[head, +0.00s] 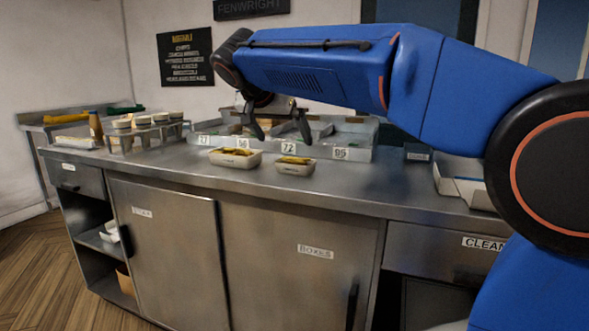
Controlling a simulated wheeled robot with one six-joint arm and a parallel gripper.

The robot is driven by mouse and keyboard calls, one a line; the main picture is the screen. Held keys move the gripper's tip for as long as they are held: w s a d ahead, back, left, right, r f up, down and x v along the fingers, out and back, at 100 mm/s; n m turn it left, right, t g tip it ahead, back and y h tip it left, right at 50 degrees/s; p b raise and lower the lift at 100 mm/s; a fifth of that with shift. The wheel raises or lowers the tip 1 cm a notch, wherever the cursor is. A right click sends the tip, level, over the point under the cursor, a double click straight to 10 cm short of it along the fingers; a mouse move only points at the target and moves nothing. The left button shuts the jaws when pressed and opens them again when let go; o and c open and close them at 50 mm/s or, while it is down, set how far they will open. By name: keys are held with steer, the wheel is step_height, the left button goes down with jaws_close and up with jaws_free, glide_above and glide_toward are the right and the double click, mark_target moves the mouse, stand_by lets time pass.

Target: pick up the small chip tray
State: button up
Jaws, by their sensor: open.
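Two pale trays of chips stand side by side on the steel counter. The small chip tray (295,170) is on the right, filled with yellow chips. The wider chip tray (236,160) is just to its left. My gripper (284,139) is open and empty, with its two dark fingers pointing down. It appears above and slightly left of the small tray in the picture. A gap shows between the right fingertip and the tray, but I cannot tell the exact depth.
Behind the trays is a steel rack with number cards (340,154). A holder with several cups (146,133) and an orange bottle (95,126) stand at the left. The front strip of counter (240,184) is clear. Cabinets labelled "Boxes" (300,260) are below.

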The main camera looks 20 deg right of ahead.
mark_target(296, 161)
steer(key=x, duration=1.4)
steer(key=shift+s+f, duration=0.1)
steer(key=shift+f, duration=0.1)
steer(key=c, duration=1.5)
steer(key=shift+r, duration=0.1)
steer(key=shift+c, duration=0.2)
